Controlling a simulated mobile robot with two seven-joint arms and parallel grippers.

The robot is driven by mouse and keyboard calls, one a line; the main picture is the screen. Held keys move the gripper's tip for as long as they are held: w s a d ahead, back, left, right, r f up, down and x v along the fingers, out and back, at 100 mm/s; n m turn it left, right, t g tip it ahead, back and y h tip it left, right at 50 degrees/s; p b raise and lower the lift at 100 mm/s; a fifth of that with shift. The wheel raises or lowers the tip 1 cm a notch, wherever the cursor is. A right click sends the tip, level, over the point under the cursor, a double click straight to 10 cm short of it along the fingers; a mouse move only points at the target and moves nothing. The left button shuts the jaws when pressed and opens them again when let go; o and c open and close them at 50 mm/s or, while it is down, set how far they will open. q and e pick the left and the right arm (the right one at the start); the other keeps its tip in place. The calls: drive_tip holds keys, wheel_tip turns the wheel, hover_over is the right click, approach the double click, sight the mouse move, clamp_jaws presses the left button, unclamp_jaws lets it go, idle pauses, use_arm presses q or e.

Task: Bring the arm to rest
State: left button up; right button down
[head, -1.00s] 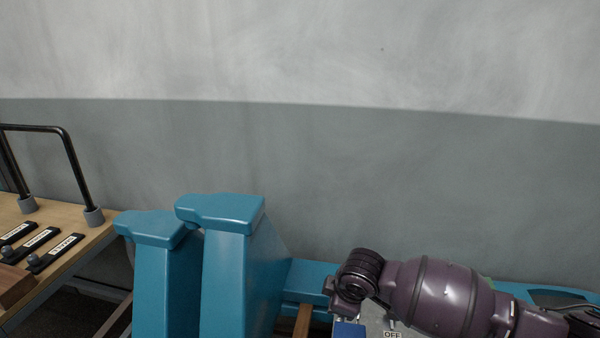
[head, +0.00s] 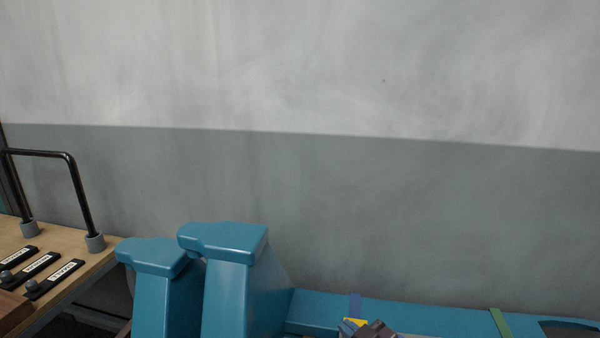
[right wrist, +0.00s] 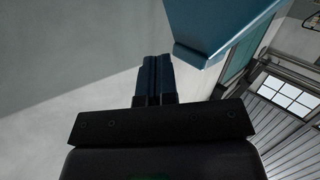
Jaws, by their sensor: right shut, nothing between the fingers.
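My right gripper (right wrist: 153,78) shows in the right wrist view with its two dark fingers side by side, touching and empty. Pale wall lies behind the fingers. In the head view, a small dark part at the bottom edge, right of centre, appears to be my right gripper (head: 374,330), mostly cut off by the frame. My left gripper is in neither view.
Two blue pillars (head: 235,245) stand at the lower middle, with a blue ledge (head: 440,313) to their right. A wooden bench (head: 75,257) with labelled switches and a black rail (head: 78,190) is at left. A blue edge (right wrist: 215,25) is near the fingers.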

drive_tip(key=s+d+f+m+h, duration=0.2)
drive_tip(key=s+d+f, duration=0.4)
drive_tip(key=s, duration=0.2)
drive_tip(key=s+d+f+m+g+h, duration=0.1)
drive_tip(key=s+d+f+m+h, duration=0.2)
drive_tip(key=s, duration=0.6)
drive_tip(key=s+d+f+m+g+h, duration=0.1)
drive_tip(key=s+d+f+m+h, duration=0.1)
drive_tip(key=s+d+f, duration=0.6)
drive_tip(key=shift+s+d+f+m+h, duration=0.3)
drive_tip(key=shift+f+m, duration=0.1)
drive_tip(key=shift+f, duration=0.25)
